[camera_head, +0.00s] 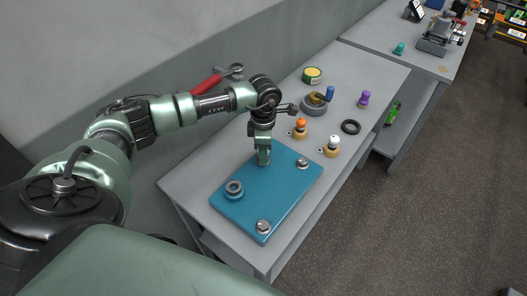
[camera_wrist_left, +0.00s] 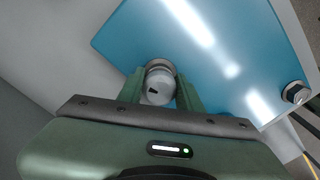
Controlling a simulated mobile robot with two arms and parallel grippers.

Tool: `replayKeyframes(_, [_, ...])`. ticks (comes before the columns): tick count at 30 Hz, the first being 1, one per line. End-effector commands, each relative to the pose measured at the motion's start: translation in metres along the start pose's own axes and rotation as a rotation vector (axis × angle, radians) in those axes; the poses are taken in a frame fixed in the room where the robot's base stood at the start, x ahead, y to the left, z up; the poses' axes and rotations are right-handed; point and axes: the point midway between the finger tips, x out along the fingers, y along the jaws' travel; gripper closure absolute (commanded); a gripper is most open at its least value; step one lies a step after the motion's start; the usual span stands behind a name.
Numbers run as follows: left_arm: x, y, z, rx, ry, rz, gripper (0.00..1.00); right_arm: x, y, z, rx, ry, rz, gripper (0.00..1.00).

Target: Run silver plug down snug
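A blue plate (camera_head: 262,205) lies on the grey bench, with silver fittings near its corners. My left gripper (camera_head: 264,160) points down at the plate's far left corner. In the left wrist view, a silver plug (camera_wrist_left: 158,88) with a small dark mark stands between the green fingers (camera_wrist_left: 160,92), which touch it on both sides. A round metal collar (camera_wrist_left: 159,64) shows at the plug's far end, at the edge of the blue plate (camera_wrist_left: 200,50). How deep the plug sits cannot be told. The gripper hides this plug in the head view. My right gripper is not in view.
Other plate fittings are a silver one at right (camera_head: 303,162), one at front (camera_head: 263,226) and a wide grey ring (camera_head: 233,188). Behind stand orange-topped (camera_head: 300,125) and white-topped (camera_head: 333,143) pieces, a black ring (camera_head: 351,127), a purple piece (camera_head: 364,98) and a green-yellow tin (camera_head: 312,75).

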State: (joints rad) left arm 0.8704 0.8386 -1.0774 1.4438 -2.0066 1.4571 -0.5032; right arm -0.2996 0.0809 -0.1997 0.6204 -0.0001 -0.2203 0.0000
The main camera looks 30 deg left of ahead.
Motion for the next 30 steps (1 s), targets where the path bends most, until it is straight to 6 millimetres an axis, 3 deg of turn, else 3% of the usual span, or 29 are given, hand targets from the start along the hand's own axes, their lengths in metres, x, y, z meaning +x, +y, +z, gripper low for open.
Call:
replayKeyframes(5, [-0.0004,0.0005,-0.0002,0.057,0.000,0.002,0.88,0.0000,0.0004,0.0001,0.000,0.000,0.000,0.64])
replayKeyframes(21, [0.0000,-0.0003,-0.0004,0.934,0.000,0.003,0.88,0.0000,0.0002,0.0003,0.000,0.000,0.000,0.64])
replayKeyframes(30, [0.0004,-0.0008,-0.0004,1.052,0.000,0.002,0.88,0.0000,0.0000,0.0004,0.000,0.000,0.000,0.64])
